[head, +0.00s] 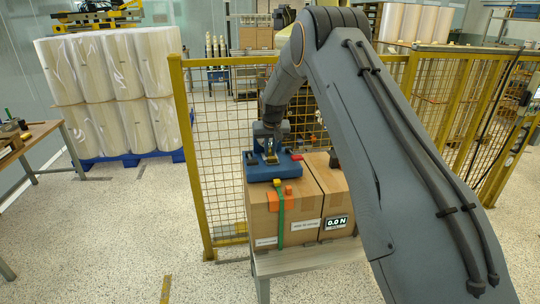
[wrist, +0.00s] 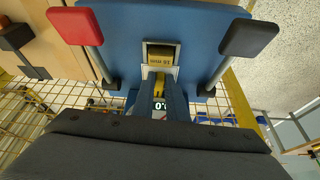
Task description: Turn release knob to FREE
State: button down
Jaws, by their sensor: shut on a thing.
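A blue strapping tool (head: 272,170) sits on top of a carton, and its blue body (wrist: 195,25) fills the upper part of the wrist view. My gripper (head: 271,153) points down at the middle of the tool. Its jaws (wrist: 164,88) are shut on a narrow yellow part (wrist: 161,72). A dark window with yellow lettering (wrist: 161,56) lies just past the fingertips, its text too small to read surely. A red-capped lever (wrist: 75,26) and a black-capped lever (wrist: 249,38) stand on either side. I cannot make out a FREE mark or which part is the release knob.
Two cartons (head: 325,205) stand on a table (head: 310,258), with a green strap (head: 281,215) down the front. A small display (head: 337,223) reads 0.0 N. A yellow mesh fence (head: 205,155) runs behind. Wrapped rolls (head: 115,85) stand on a blue pallet at left.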

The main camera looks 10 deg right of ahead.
jog(key=m+b, duration=0.1)
jog(key=a+m+h+b, duration=0.1)
jog(key=m+b, duration=0.1)
jog(key=shift+w+f+b, duration=0.15)
jog(key=shift+b, duration=0.15)
jog(key=m+h+b, duration=0.1)
jog(key=m+b, duration=0.1)
jog(key=shift+w+a+m+g+b, duration=0.1)
jog(key=shift+a+m+g+b, duration=0.05)
jog(key=shift+m+g+b, duration=0.2)
jog(key=shift+m, duration=0.25)
jog(key=c, duration=2)
grip_release()
jog(key=shift+c, duration=0.2)
jog(key=shift+r, duration=0.2)
jog(key=b+v, duration=0.2)
jog(key=v, duration=0.5)
jog(key=shift+a+r, duration=0.2)
jog(key=shift+r, duration=0.2)
